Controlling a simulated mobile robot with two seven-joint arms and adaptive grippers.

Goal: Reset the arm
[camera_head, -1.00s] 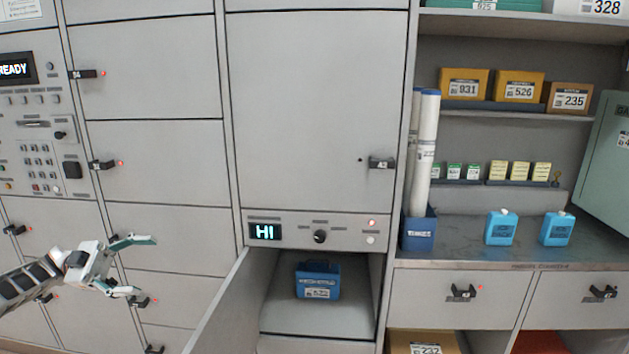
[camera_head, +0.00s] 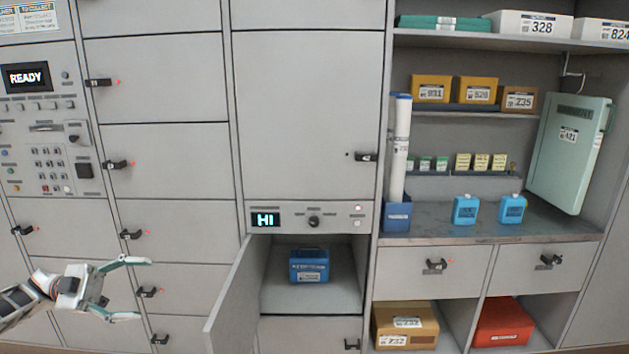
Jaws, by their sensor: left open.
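My left gripper (camera_head: 128,289) is at the lower left, in front of the grey lockers. Its two fingers point right and stand apart, with nothing between them. My left arm comes in from the left edge behind it. My right gripper is not in the picture. To the right of the left gripper, a locker door (camera_head: 231,296) stands open. A blue box (camera_head: 309,266) sits inside that open compartment, apart from the gripper.
A control panel (camera_head: 38,118) showing READY is at the upper left. At right, a counter (camera_head: 430,232) holds blue jugs and white tubes. A cardboard box (camera_head: 385,331) and red box (camera_head: 503,325) are below.

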